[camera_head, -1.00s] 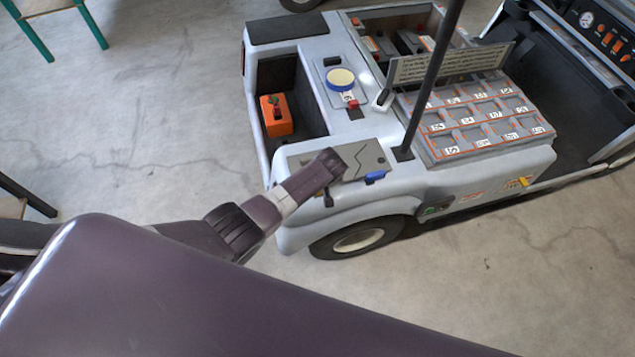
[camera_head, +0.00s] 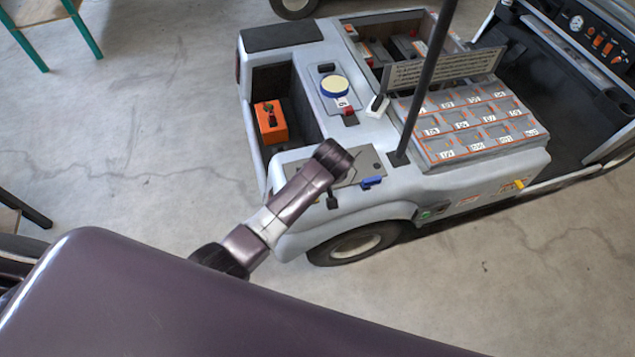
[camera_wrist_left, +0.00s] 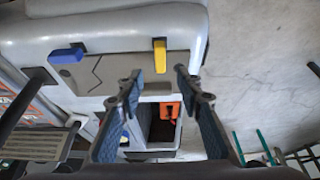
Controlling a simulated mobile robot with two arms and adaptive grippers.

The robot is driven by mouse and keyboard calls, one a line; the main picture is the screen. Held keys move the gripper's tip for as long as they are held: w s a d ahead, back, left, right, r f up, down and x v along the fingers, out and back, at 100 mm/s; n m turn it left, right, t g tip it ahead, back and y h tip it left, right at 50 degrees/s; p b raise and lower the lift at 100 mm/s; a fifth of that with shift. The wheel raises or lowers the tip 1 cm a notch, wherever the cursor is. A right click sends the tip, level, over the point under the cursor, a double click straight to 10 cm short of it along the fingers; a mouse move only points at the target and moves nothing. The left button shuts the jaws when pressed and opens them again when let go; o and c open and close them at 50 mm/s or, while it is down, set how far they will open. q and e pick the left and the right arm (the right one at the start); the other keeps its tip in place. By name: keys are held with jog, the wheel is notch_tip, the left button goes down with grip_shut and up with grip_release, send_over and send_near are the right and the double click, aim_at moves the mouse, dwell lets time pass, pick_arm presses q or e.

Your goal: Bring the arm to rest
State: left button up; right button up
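My left arm reaches in from the left in the head view. Its dark wrist is above the front corner of the grey cart (camera_head: 375,205). The left gripper (camera_wrist_left: 160,78) shows in the left wrist view with its two fingers spread and nothing between them. It is over the cart's grey panel (camera_wrist_left: 110,72), which has a jagged line. A blue handle (camera_wrist_left: 67,56) and a yellow handle (camera_wrist_left: 160,56) lie just beyond the fingertips. The blue handle (camera_head: 371,182) also shows in the head view; the arm hides part of the panel. My right gripper is not in view.
An orange box (camera_head: 271,120) sits in the cart's open recess. A yellow-topped round knob (camera_head: 335,84), a dark post (camera_head: 428,85), a sign plate (camera_head: 445,68) and a labelled tray (camera_head: 475,130) stand farther along the cart. Bare floor (camera_head: 120,150) is clear at left.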

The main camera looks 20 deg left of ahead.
pick_arm(q)
jog(key=shift+s+d+r, duration=0.1)
jog(key=shift+s+r, duration=0.1)
jog(key=shift+r, duration=0.25)
jog(key=s+a+f+m+g+h, duration=0.1)
jog(key=s+f+m, duration=0.2)
jog(key=s+f, duration=0.75)
jog(key=s+a+f+m+g+h, duration=0.1)
jog(key=s+a+f+m, duration=0.1)
jog(key=s+f, duration=0.9)
jog(key=s+a+f+m, duration=0.1)
jog(key=s+f, duration=0.4)
jog(key=s, duration=0.3)
jog(key=s+a+f+m+b, duration=0.1)
jog(key=s+f, duration=0.3)
jog(key=s, duration=0.5)
jog(key=s+a+f+m, duration=0.2)
jog(key=s+f, duration=0.3)
jog(key=s, duration=0.3)
jog(key=shift+s+a+f+g+h, duration=0.2)
jog(key=shift+f+g+h, duration=0.1)
jog(key=shift+g, duration=0.1)
jog(key=shift+w, duration=0.1)
